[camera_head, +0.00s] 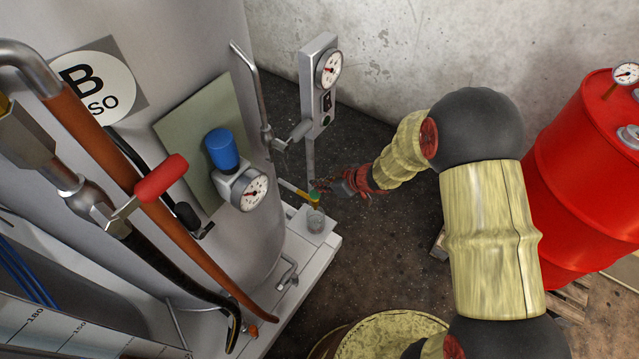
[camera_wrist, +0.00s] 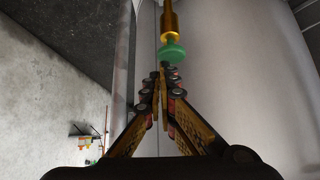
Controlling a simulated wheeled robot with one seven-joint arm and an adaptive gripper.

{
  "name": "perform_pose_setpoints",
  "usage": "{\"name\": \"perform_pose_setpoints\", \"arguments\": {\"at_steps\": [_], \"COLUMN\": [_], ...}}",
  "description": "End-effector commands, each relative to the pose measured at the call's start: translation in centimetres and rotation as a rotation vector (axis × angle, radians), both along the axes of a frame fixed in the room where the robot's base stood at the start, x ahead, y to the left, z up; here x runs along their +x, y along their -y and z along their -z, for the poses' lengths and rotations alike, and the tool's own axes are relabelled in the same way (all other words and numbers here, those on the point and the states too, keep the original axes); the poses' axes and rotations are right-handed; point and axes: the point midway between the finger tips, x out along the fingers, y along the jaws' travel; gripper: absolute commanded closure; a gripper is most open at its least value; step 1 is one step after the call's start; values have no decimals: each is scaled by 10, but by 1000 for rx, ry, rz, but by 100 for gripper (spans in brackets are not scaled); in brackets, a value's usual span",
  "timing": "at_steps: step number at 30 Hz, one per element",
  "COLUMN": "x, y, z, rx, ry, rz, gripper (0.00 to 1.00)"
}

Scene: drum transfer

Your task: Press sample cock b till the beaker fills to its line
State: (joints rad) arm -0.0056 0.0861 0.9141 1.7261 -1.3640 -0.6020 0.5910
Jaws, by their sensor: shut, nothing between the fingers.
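Sample cock b shows in the head view as a brass pipe (camera_head: 292,187) with a green button (camera_head: 314,197) at its end, low on the side of the grey tank marked B. A small clear beaker (camera_head: 315,221) stands under it on a pale ledge; its liquid level and line are too small to read. My gripper (camera_head: 322,186) is shut and empty, its tips at the green button. In the wrist view the shut fingertips (camera_wrist: 164,72) point at the green button (camera_wrist: 172,53), very close; I cannot tell whether they touch. The beaker is not seen in the wrist view.
A grey post with a gauge (camera_head: 328,70) stands behind my gripper. A red drum (camera_head: 590,170) stands right, a yellowish drum (camera_head: 390,338) at the bottom. Dark floor between is clear.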

Motion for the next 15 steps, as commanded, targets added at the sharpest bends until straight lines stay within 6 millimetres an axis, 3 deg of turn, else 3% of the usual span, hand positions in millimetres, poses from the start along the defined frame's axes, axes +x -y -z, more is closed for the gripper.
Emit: {"name": "perform_pose_setpoints", "arguments": {"at_steps": [15], "x": [0], "y": [0], "z": [19], "rx": [0], "ry": [-2], "rz": [0], "gripper": [100]}}
